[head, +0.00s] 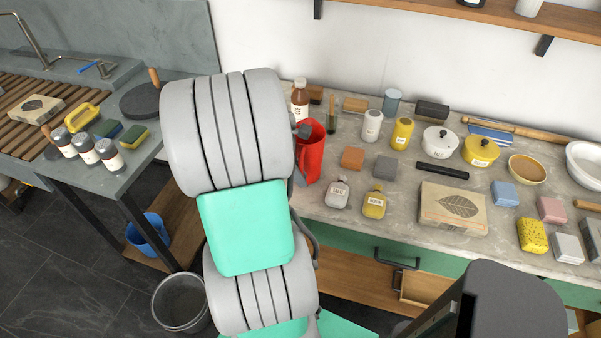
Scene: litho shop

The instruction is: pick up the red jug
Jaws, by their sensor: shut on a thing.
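The red jug (313,157) stands out at the left end of the stone counter, just right of my arm in the head view. Only a small dark part of my gripper (302,130) shows, at the jug's upper left edge. The gripper is shut on the jug. The fingertips are mostly hidden, and I cannot tell whether the jug's base touches the counter.
Several jars and blocks crowd the counter (320,212). An open drawer (424,287) juts out below.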

